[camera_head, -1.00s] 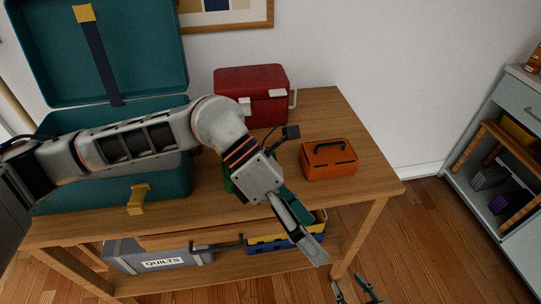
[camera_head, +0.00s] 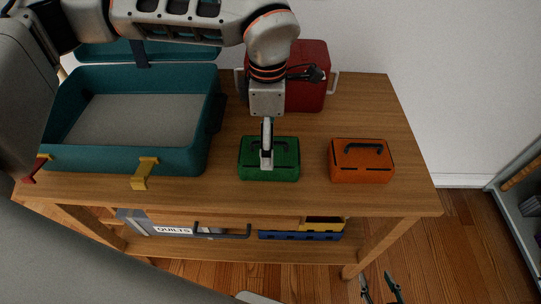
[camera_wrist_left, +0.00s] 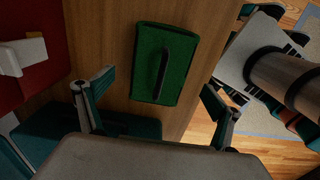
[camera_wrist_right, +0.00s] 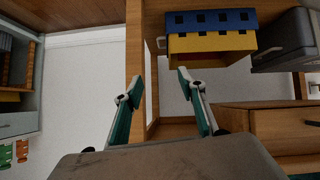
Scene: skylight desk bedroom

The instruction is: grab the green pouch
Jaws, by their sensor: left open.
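The green pouch (camera_head: 285,172) lies on the wooden table between the open teal case and an orange pouch. It has a dark handle on top and also shows whole in the left wrist view (camera_wrist_left: 180,68). My left gripper (camera_head: 267,160) hangs pointing down over the pouch, covering part of its top. In the left wrist view its open fingers (camera_wrist_left: 157,92) stand apart with the pouch beyond and between them, and nothing is held. My right gripper (camera_head: 378,276) is low at the front right, below the tabletop. In the right wrist view it is open and empty (camera_wrist_right: 160,82).
The orange pouch (camera_head: 362,173) sits right of the green one. A red box (camera_head: 308,88) stands behind, close to my left arm. The teal case (camera_head: 170,162) fills the table's left. The shelf below holds a quilts bin (camera_head: 160,222) and a blue-yellow crate (camera_head: 300,235).

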